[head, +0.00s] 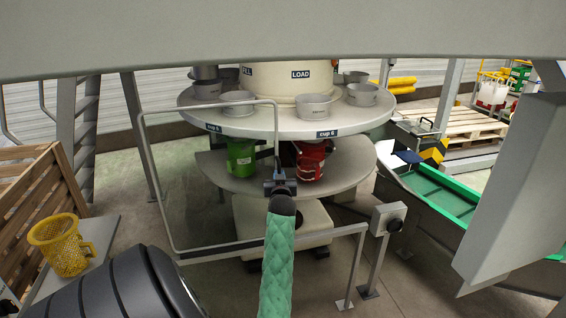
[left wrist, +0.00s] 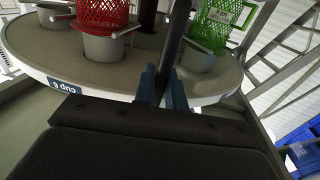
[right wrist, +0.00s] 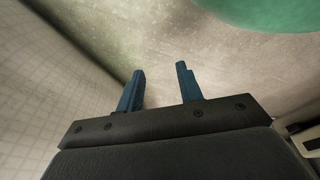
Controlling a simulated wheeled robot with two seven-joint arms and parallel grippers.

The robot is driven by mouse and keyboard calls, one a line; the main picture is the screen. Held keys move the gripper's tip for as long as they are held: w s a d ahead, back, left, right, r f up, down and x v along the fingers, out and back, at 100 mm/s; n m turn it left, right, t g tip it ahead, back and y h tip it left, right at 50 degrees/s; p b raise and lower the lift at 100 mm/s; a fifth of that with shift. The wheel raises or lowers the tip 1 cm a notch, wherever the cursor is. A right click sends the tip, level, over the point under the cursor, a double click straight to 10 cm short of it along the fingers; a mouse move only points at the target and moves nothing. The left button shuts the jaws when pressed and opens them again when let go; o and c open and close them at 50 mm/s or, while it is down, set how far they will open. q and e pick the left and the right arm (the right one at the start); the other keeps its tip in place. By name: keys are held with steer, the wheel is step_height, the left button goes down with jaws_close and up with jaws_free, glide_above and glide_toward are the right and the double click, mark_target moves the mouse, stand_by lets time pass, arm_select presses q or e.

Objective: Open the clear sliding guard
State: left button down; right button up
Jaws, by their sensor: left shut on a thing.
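The clear sliding guard shows as a grey tube frame (head: 180,108) in front of the round two-level turntable. Its pane is too clear to make out. My left gripper (head: 280,184) is shut on the frame's right upright bar. In the left wrist view the dark bar (left wrist: 176,40) runs up between the left fingers (left wrist: 160,88). My right gripper (right wrist: 160,85) is open and empty in the right wrist view, above the floor. It is not seen in the head view.
The turntable's upper disc (head: 290,122) carries several grey cups. Green (head: 241,158) and red (head: 311,160) containers hang below it. A grey control box (head: 388,218) stands at right. A yellow mesh basket (head: 62,245) sits at left. A green-lined conveyor (head: 440,190) lies far right.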

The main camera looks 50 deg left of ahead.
arm_select(q)
steer(key=c, duration=1.6)
jaws_free()
arm_select(e)
steer(key=shift+w+d, duration=0.1)
arm_select(q)
steer(key=shift+o, duration=0.2)
